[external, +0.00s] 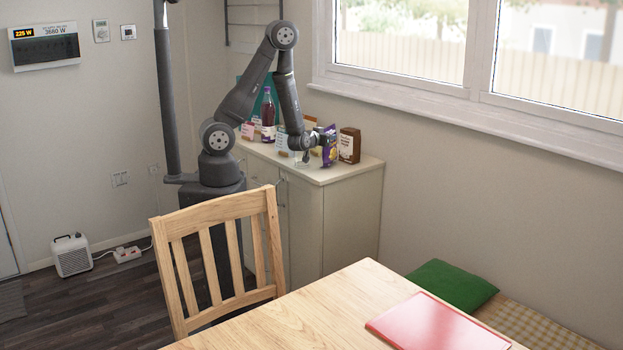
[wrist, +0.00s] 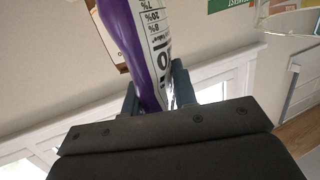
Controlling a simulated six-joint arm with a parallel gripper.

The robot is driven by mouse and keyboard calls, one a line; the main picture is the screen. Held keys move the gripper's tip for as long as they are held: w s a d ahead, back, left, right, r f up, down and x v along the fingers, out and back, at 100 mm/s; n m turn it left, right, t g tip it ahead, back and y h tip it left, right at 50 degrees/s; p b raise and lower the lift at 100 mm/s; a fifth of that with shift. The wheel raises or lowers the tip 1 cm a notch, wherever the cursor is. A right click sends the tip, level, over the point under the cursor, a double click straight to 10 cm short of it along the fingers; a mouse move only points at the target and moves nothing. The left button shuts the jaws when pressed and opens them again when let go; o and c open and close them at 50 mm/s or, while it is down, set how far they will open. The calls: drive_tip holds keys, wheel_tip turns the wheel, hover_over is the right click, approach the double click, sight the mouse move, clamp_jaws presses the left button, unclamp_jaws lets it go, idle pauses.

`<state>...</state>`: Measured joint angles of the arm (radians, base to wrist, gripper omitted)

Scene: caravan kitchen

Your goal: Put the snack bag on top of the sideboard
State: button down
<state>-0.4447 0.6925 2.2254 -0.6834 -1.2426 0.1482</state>
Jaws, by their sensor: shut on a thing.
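The snack bag (external: 329,155) is purple with yellow, upright at the right part of the sideboard (external: 350,215), over its cream top. My gripper (external: 317,140) reaches it from the left and is shut on it. In the wrist view the purple and white bag (wrist: 135,45) stands between the two dark fingers (wrist: 155,88). The bag's lower end is at or just above the top; I cannot tell whether it touches.
A brown box (external: 349,145) stands close to the right of the bag. A dark bottle (external: 268,115) and several small packs (external: 248,131) stand to the left. The sideboard's right front corner is bare. A wooden chair (external: 222,250) and table (external: 310,315) are in front.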

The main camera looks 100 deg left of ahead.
drive_tip(key=shift+f, duration=0.35)
drive_tip(key=c, duration=1.1)
unclamp_jaws()
drive_tip(key=shift+d, duration=0.1)
drive_tip(key=v, duration=1.7)
drive_tip(key=shift+s+d, duration=0.1)
drive_tip(key=shift+f, duration=0.1)
drive_tip(key=shift+x, duration=7.15)
